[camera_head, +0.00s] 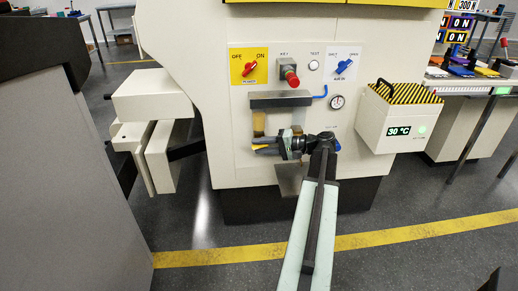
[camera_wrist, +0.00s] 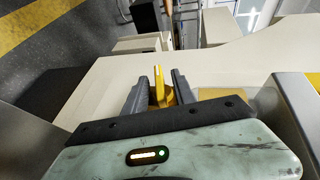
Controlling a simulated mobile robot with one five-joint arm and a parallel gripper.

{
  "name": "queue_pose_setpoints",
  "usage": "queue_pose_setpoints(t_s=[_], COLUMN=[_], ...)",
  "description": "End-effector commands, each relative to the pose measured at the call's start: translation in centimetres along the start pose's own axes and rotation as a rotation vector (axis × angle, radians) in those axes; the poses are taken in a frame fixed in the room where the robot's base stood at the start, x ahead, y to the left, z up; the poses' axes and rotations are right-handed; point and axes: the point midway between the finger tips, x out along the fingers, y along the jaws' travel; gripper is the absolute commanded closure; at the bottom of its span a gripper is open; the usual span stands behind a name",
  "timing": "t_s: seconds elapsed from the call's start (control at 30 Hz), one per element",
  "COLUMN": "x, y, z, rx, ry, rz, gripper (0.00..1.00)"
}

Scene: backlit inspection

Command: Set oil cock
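A yellow lever, which looks like the oil cock's handle (camera_wrist: 158,84), shows in the wrist view between the two dark fingers of my gripper (camera_wrist: 160,88). The fingers are apart, one on each side of the lever, with a narrow gap visible on the left; contact on the right is hard to tell. In the head view my gripper (camera_head: 264,146) points left at the lower front of the cream machine (camera_head: 225,105). A bit of the yellow handle (camera_head: 261,147) shows between the fingers. The cock's body is mostly hidden. An amber oil glass (camera_head: 258,122) stands just above my gripper.
A dark ledge (camera_head: 281,100) overhangs the oil glass. Above are a red switch (camera_head: 250,67), red key knob (camera_head: 290,75) and blue switch (camera_head: 344,67). A gauge (camera_head: 337,102) sits to the right.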

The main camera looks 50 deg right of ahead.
Motion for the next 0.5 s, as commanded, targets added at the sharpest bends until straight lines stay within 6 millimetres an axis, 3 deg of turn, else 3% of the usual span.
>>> queue_pose_setpoints(t_s=[0.27, 0.4, 0.5], x=[0.45, 0.46, 0.47], y=[-0.06, -0.07, -0.06], z=[0.05, 0.07, 0.08], rx=[0.0, 0.0, 0.0], ry=[-0.002, -0.002, -0.002], rz=[0.0, 0.0, 0.0], gripper=[0.68, 1.0, 1.0])
